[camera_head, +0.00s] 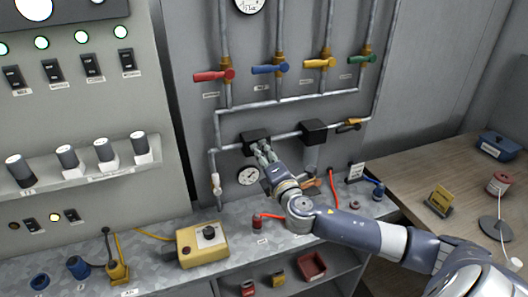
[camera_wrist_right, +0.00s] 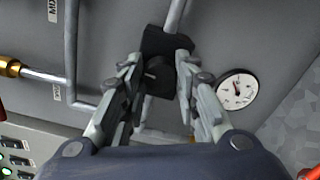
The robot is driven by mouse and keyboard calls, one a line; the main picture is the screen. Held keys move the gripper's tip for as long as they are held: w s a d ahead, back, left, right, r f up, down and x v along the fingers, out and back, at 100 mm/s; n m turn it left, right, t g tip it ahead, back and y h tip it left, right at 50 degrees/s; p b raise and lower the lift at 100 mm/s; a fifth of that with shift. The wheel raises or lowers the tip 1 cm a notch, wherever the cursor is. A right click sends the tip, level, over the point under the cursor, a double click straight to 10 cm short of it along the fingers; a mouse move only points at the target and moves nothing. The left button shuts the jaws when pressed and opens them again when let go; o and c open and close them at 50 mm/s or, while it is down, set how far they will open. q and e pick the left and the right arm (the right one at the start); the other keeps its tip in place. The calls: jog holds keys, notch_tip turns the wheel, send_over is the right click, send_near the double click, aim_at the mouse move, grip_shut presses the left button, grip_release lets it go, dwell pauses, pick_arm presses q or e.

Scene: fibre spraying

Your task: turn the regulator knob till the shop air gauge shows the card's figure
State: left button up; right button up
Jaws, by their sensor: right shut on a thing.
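My right gripper (camera_head: 265,153) reaches up to the black regulator (camera_head: 256,134) on the left of the horizontal pipe. In the right wrist view its two fingers (camera_wrist_right: 160,78) stand on either side of the regulator's dark knob (camera_wrist_right: 156,72), shut on it. The regulator body (camera_wrist_right: 168,42) shows behind the fingers. The round white shop air gauge (camera_head: 249,175) sits just below the regulator; it also shows in the wrist view (camera_wrist_right: 237,90). Its needle is too small to read surely. My left gripper is not in view.
Red (camera_head: 213,75), blue (camera_head: 269,69), yellow (camera_head: 318,63) and green (camera_head: 362,58) valve handles sit above. A second black unit (camera_head: 314,131) is on the same pipe. A yellow box with a black knob (camera_head: 202,243) stands on the bench. A wooden desk (camera_head: 410,180) lies right.

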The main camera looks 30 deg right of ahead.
jog(key=shift+f+n, duration=0.1)
jog(key=shift+n, duration=0.4)
jog(key=o, duration=1)
jog(key=shift+o, duration=0.3)
jog(key=v, duration=1.2)
